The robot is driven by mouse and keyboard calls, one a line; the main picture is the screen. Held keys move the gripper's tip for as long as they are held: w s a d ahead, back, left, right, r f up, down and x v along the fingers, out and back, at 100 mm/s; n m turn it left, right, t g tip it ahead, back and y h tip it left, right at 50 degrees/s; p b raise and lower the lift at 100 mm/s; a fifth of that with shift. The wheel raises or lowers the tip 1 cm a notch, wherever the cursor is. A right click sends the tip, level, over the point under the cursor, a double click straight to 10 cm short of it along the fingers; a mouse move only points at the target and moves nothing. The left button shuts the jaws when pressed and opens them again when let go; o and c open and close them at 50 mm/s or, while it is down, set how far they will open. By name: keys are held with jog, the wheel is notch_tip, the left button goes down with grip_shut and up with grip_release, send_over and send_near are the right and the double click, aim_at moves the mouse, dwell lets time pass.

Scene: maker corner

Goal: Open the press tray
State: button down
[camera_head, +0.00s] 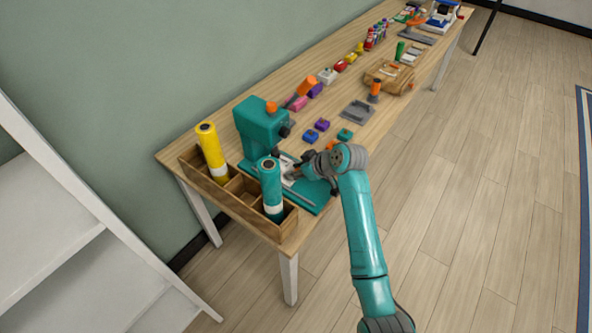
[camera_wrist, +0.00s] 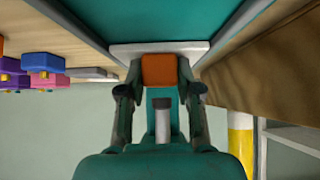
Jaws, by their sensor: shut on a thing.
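The teal press (camera_head: 262,128) stands at the near end of the bench, on a teal base (camera_head: 318,197). Its light grey tray (camera_head: 293,183) lies low on the base, partly hidden by my arm. In the wrist view the pale front edge of the tray (camera_wrist: 128,48) crosses the top, with an orange handle (camera_wrist: 160,70) at its middle. My gripper (camera_wrist: 159,88) has its two fingers on either side of the handle and is shut on it. In the head view my gripper (camera_head: 303,170) is at the tray, and the handle is hidden there.
A wooden box (camera_head: 235,193) holding a yellow cylinder (camera_head: 211,150) and a teal cylinder (camera_head: 271,187) stands close beside the press. Small blue and purple pieces (camera_head: 322,124) and a grey tray (camera_head: 357,112) lie beyond. The floor right of the bench is clear.

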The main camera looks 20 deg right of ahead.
jog(key=s+d, duration=0.2)
jog(key=s, duration=0.1)
jog(key=s+d, duration=0.2)
jog(key=s, duration=0.1)
jog(key=s+d, duration=0.2)
jog(key=s, duration=0.1)
jog(key=shift+d, duration=0.3)
jog(key=c, duration=0.8)
grip_release()
jog(key=shift+o, duration=0.2)
jog(key=v, duration=1.2)
jog(key=shift+f, duration=0.1)
